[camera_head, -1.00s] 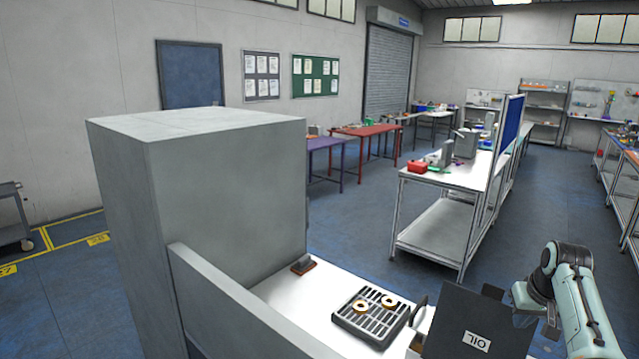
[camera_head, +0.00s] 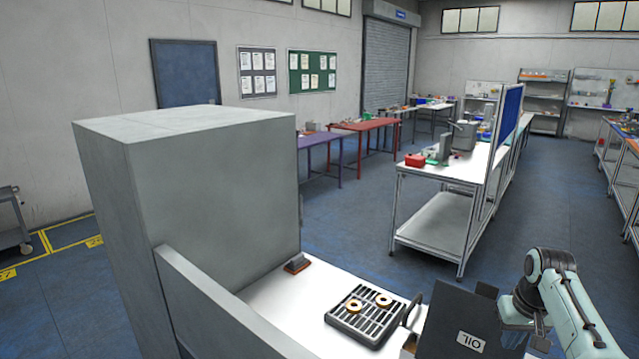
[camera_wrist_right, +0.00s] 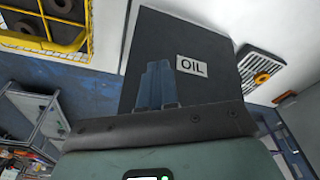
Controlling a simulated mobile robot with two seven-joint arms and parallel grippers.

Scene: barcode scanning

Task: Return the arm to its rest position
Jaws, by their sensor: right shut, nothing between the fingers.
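My right arm comes in at the lower right of the head view. Its gripper (camera_head: 516,336) is low beside the dark OIL panel (camera_head: 455,312), partly hard to make out. In the right wrist view the gripper's fingers (camera_wrist_right: 157,85) are together with nothing between them. The dark panel with its white OIL label (camera_wrist_right: 192,66) stands behind them in that view; I cannot tell the gap. My left gripper is in neither view.
A slotted grey tray (camera_head: 345,326) with two ring parts (camera_head: 383,300) lies on the white worktop (camera_head: 262,303). A large grey cabinet (camera_head: 215,190) stands to its left. A yellow-edged container (camera_wrist_right: 84,42) shows at upper left in the wrist view. Blue floor lies open beyond.

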